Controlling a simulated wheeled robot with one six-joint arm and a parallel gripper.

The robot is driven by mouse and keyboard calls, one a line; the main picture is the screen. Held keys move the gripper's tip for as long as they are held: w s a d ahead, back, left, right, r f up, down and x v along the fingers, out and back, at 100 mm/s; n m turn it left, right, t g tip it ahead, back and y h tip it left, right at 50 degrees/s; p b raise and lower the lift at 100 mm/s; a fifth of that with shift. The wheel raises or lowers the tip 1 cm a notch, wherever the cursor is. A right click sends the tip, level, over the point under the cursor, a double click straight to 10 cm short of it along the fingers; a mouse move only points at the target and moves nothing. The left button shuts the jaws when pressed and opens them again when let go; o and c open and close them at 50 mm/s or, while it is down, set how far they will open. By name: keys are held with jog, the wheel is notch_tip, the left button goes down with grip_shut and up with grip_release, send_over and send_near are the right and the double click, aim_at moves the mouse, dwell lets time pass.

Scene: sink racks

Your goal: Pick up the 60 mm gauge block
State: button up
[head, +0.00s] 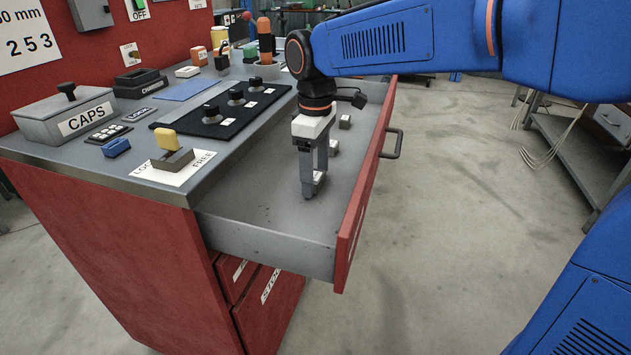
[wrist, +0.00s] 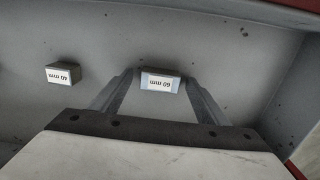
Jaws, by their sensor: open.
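The 60 mm gauge block (wrist: 160,81) lies in the open drawer, its "60 mm" label upside down in the wrist view. My gripper (wrist: 160,82) is open around it, with one finger on each side; whether the fingers touch it I cannot tell.
The open drawer (head: 268,238) has low grey walls and a red front with a handle (head: 392,143). Two small blocks show behind my gripper in the drawer, one of them a grey block (head: 345,121). The bench top (head: 210,153) beside it holds a lever, knobs and a CAPS box (head: 67,116).

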jog(key=c, duration=1.5)
jog(key=shift+r, duration=0.1)
